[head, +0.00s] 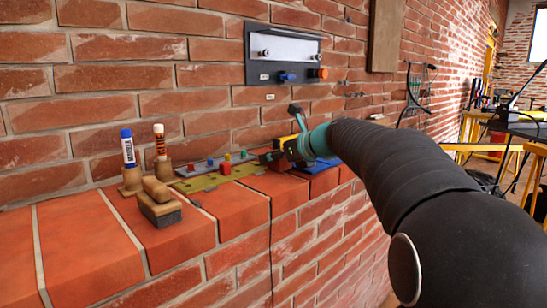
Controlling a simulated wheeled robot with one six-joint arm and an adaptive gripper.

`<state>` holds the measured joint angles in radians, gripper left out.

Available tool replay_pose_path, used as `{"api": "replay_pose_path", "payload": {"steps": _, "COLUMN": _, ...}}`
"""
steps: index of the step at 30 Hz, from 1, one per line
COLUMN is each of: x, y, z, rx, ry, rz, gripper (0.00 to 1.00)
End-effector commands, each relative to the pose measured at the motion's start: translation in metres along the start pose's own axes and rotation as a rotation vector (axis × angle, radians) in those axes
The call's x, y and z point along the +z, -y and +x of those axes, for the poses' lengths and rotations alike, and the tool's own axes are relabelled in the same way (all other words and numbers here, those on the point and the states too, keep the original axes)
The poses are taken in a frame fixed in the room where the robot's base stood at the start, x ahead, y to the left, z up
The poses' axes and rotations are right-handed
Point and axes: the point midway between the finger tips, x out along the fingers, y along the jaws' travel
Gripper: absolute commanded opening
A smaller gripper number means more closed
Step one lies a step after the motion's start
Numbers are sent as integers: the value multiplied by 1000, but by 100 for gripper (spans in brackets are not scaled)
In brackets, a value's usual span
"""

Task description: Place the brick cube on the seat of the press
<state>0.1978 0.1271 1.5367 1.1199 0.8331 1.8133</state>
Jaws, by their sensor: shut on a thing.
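My gripper (272,157) reaches in from the right, low over the brick ledge, at the far end of an olive-yellow strip. It is shut on a small reddish-brown piece, which looks like the brick cube (284,166); the jaws hide much of it. A yellow part (291,147) shows at the gripper, but I cannot tell whether it belongs to it. I cannot clearly make out the press or its seat. A dark panel (285,72) with a pale window, a blue knob and an orange button is fixed to the wall above.
The olive-yellow strip (212,181) and coloured pegs (226,166) lie left of my gripper, a blue mat (321,182) right. The near-left ledge is clear.

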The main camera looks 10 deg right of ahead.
Motion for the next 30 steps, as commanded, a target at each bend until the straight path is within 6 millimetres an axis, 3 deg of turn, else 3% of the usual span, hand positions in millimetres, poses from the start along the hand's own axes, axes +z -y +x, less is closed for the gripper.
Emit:
{"api": "replay_pose_path", "payload": {"steps": 4, "x": -3, "y": 0, "z": 1, "rx": 0, "ry": 0, "rz": 0, "gripper": 4}}
{"api": "replay_pose_path", "payload": {"steps": 5, "x": -3, "y": 0, "z": 1, "rx": 0, "ry": 0, "rz": 0, "gripper": 50}}
{"api": "replay_pose_path", "payload": {"steps": 7, "x": -3, "y": 0, "z": 1, "rx": 0, "ry": 0, "rz": 0, "gripper": 67}}
{"api": "replay_pose_path", "payload": {"steps": 8, "x": -3, "y": 0, "z": 1, "rx": 0, "ry": 0, "rz": 0, "gripper": 70}}
{"api": "replay_pose_path", "payload": {"steps": 20, "x": 1, "y": 0, "z": -4, "rx": -1, "ry": 1, "rz": 0, "gripper": 70}}
{"api": "replay_pose_path", "payload": {"steps": 30, "x": 1, "y": 1, "z": -65, "rx": -5, "ry": 2, "rz": 0, "gripper": 70}}
